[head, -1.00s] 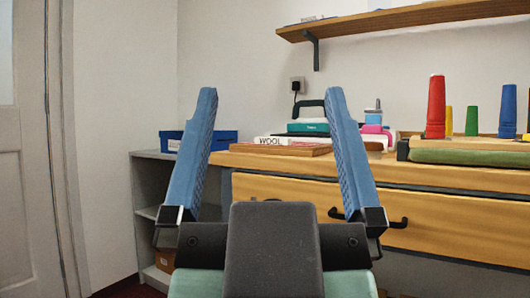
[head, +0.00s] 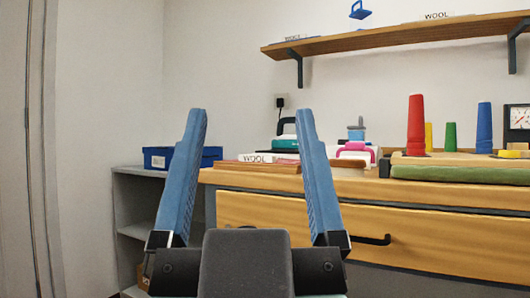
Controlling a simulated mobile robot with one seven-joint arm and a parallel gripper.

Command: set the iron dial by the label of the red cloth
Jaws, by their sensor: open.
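My gripper (head: 251,112) is open, with two blue fingers pointing up and nothing between them. Behind and between the fingers, on the counter, is a teal thing with a black handle (head: 284,145) that looks like an iron; the right finger hides part of it. A white, pink-handled thing (head: 354,151), also iron-like, sits right of that finger. A white label reading WOOL (head: 268,158) stands at the counter's left end. Another WOOL label (head: 436,16) is on the wall shelf.
The wooden counter (head: 450,195) has a drawer below it. Red (head: 416,125), yellow, green and blue cones stand on its right, behind a green pad (head: 455,175). A white gauge (head: 518,117) is at the right edge. A blue box (head: 212,155) sits on the grey shelf unit.

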